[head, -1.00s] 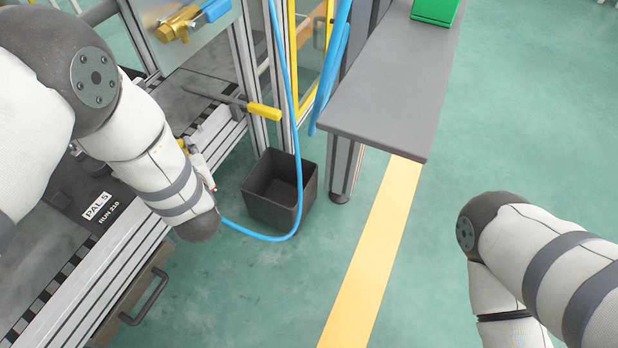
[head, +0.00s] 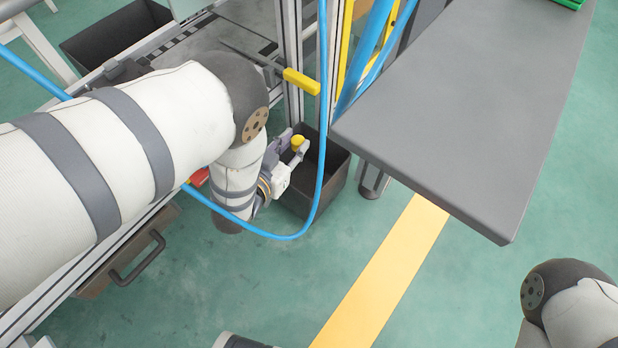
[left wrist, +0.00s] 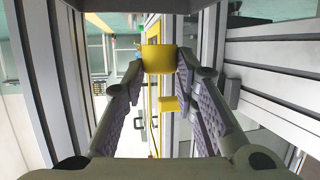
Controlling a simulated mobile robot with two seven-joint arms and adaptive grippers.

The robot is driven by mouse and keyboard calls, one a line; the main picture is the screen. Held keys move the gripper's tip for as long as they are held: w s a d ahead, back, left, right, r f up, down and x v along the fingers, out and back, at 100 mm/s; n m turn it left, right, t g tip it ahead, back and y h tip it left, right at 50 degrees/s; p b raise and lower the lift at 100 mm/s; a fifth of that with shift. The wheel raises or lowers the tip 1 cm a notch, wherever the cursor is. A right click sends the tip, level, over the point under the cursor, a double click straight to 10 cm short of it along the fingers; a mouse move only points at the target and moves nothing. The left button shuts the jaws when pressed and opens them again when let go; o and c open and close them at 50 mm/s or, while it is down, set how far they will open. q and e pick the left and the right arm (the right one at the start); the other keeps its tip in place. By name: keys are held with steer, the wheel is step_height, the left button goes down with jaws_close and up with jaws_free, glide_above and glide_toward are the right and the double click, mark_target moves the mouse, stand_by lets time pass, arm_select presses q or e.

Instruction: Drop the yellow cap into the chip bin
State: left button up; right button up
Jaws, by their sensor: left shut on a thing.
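The yellow cap (head: 298,141) is held between the fingertips of my left gripper (head: 300,146). In the left wrist view the cap (left wrist: 159,58) sits between the two padded fingers of the gripper (left wrist: 160,66), which are shut on it. The chip bin (head: 329,172) is a dark open box on the floor. In the head view the gripper and cap appear over the bin's left side; their height above it is hard to tell. My arm and gripper hide part of the bin's left side. My right gripper is out of view.
A blue hose (head: 320,130) hangs down in front of the bin and loops along the floor. A yellow-handled lever (head: 301,81) juts from the frame above the bin. A grey table (head: 470,110) stands to the right.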

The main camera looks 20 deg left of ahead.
arm_select(q)
steer(key=shift+f, duration=0.1)
steer(key=o, duration=0.9)
steer(key=shift+c, duration=0.2)
steer(key=v, duration=1.2)
